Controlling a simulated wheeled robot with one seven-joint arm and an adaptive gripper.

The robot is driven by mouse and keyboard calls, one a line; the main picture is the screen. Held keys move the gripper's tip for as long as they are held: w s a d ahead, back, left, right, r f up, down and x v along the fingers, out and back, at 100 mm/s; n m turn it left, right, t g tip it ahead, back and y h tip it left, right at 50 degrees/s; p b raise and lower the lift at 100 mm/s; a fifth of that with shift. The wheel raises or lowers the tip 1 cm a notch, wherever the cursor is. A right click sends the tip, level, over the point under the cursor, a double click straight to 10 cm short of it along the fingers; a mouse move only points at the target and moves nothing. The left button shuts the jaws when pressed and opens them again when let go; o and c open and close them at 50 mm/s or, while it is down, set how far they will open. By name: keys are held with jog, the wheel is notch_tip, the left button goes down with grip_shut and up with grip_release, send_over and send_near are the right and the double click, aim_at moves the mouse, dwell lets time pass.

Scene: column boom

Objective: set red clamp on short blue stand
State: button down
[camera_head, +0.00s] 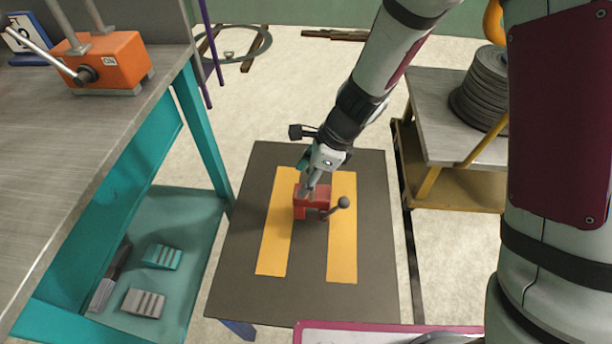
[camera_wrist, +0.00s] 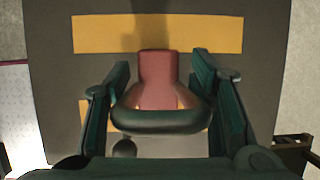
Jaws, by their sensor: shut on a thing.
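The red clamp (camera_head: 299,208) is over the middle of a short stand's dark top (camera_head: 303,250), between two yellow strips. A blue leg (camera_head: 238,329) shows under the top's front edge. The clamp's lever ends in a dark ball knob (camera_head: 343,203) on the right. My gripper (camera_head: 310,185) points down at the clamp from above and is shut on it. In the wrist view the red clamp (camera_wrist: 158,72) shows between the two dark green fingers. Its underside is hidden, so I cannot tell whether it touches the top or is slightly above it.
A teal-framed metal bench (camera_head: 60,150) stands at left with an orange lever device (camera_head: 112,62) on it. Its low shelf (camera_head: 185,215) holds small stepped blocks (camera_head: 143,302). A metal cart (camera_head: 440,125) with a grey coil (camera_head: 482,90) stands at right. The stand's top is otherwise clear.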

aim_at(326, 194)
jog(key=shift+w+f+b, duration=0.1)
jog(key=shift+f+b, duration=0.55)
jog(key=shift+f, duration=0.65)
jog(key=c, duration=0.7)
grip_release()
jog(key=p+v, duration=0.5)
jog(key=v, duration=0.7)
